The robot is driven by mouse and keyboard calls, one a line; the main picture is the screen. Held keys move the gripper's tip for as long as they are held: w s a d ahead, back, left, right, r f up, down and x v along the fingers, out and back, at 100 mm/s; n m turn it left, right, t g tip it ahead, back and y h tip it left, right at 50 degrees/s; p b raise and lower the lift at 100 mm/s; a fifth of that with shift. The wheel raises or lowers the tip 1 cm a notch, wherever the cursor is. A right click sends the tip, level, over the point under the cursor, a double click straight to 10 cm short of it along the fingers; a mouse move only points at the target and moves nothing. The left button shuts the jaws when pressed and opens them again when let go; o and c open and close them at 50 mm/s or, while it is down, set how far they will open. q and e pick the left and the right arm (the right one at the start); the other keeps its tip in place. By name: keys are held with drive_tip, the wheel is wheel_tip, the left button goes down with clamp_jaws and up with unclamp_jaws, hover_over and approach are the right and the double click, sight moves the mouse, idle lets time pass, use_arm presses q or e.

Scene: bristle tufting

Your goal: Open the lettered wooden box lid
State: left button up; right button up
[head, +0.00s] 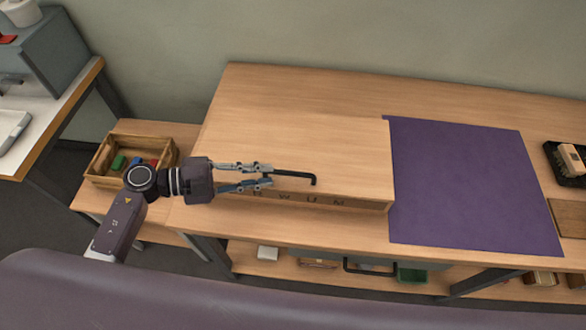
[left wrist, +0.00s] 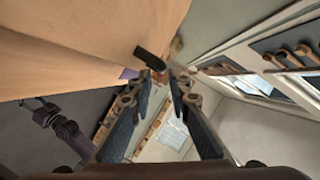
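The lettered wooden box (head: 300,135) stands on the wooden table with its lid down. Dark letters, partly hidden by my gripper, run along its front face (head: 335,203). A black bent handle (head: 300,178) sticks out at the lid's front edge; it also shows just past my fingertips in the left wrist view (left wrist: 150,60). My left gripper (head: 268,176) comes in from the left, its fingers apart near the handle's left end. I cannot tell whether they touch it.
A wooden tray (head: 100,163) with coloured blocks sits left of the box. A purple mat (head: 470,185) lies flat to its right. A black tray (head: 553,158) holding a brush is at the far right. A lower shelf (head: 335,278) holds several small items.

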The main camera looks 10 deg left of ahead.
sight(281, 173)
use_arm(q)
drive_tip(key=x, duration=0.3)
drive_tip(key=shift+r+p, duration=0.2)
drive_tip(key=shift+p, duration=0.2)
drive_tip(key=x, duration=0.2)
drive_tip(key=shift+w+d, duration=0.1)
drive_tip(key=shift+d, duration=0.2)
drive_tip(key=shift+w+d+f+p, duration=0.1)
drive_tip(key=shift+d+f+p, duration=0.1)
drive_tip(key=shift+d+p, duration=0.1)
drive_tip(key=shift+d+f, duration=0.1)
clamp_jaws()
use_arm(e)
drive_tip(key=shift+s+a+r, duration=0.15)
drive_tip(key=shift+a+r, duration=0.2)
drive_tip(key=shift+r, duration=0.45)
